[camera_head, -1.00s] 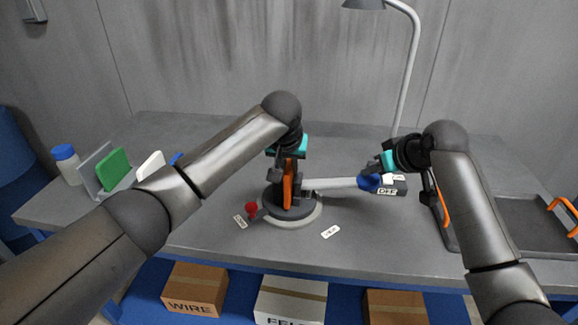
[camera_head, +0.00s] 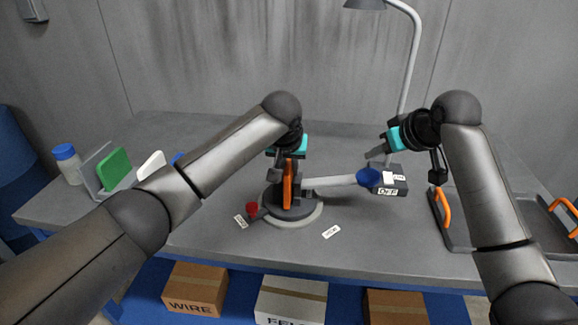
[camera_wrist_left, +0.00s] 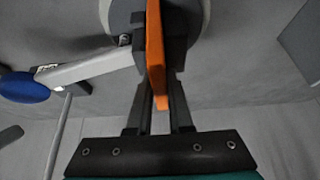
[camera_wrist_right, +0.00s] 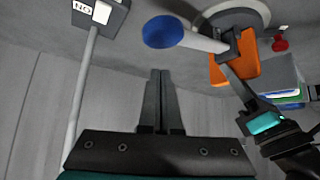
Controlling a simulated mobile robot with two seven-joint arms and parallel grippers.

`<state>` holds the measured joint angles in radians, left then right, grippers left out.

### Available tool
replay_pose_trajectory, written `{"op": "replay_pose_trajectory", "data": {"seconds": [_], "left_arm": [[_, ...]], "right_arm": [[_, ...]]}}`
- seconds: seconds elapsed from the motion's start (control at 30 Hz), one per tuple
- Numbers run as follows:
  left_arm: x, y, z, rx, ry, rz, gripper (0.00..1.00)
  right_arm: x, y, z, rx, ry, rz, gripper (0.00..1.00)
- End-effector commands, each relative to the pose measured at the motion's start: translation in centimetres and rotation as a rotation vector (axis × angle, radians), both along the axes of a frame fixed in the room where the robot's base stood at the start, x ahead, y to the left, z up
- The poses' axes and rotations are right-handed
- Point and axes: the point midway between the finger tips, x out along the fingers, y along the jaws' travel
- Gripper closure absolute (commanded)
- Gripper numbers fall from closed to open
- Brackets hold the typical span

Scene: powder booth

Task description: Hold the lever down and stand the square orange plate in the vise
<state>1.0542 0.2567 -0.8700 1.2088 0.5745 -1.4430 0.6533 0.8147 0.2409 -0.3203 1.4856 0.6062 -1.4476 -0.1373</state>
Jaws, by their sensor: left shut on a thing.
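The square orange plate (camera_head: 288,188) stands upright, edge-on to the head camera, in the vise (camera_head: 291,210) on its round base. My left gripper (camera_head: 284,168) is shut on the plate from above; the left wrist view shows the plate (camera_wrist_left: 155,45) between its fingers. The lever (camera_head: 332,182) reaches right from the vise and ends in a blue knob (camera_head: 369,177). My right gripper (camera_head: 375,154) is above the knob and apart from it. Its fingers (camera_wrist_right: 162,75) look closed with nothing between them. How firmly the vise jaws press the plate is hidden.
A tray (camera_head: 500,240) with orange handles lies at the right. A rack with a green plate (camera_head: 114,169) and a bottle (camera_head: 68,163) stand at the left. A red knob (camera_head: 252,208) is beside the vise.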

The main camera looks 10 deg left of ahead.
Motion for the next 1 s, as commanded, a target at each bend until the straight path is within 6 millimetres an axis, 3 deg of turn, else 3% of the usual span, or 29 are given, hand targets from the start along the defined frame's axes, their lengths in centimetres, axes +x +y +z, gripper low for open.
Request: {"op": "replay_pose_trajectory", "data": {"seconds": [0.43, 0.47, 0.73, 1.0], "left_arm": [[-0.14, -0.64, -0.06, -0.010, 0.001, -0.011, 1.00], [-0.15, -0.64, -0.06, -0.010, 0.002, -0.011, 0.79], [-0.13, -0.49, -0.09, -0.007, 0.002, -0.008, 0.49], [-0.13, -0.25, -0.18, -0.003, 0.004, -0.004, 0.46]], "right_arm": [[0.01, -0.01, 0.07, 0.000, 0.000, 0.000, 1.00], [0.01, -0.01, 0.07, 0.000, 0.000, 0.000, 1.00], [0.00, 0.00, 0.06, 0.000, 0.000, 0.000, 1.00], [0.00, 0.01, 0.05, 0.000, 0.000, 0.000, 1.00]]}}
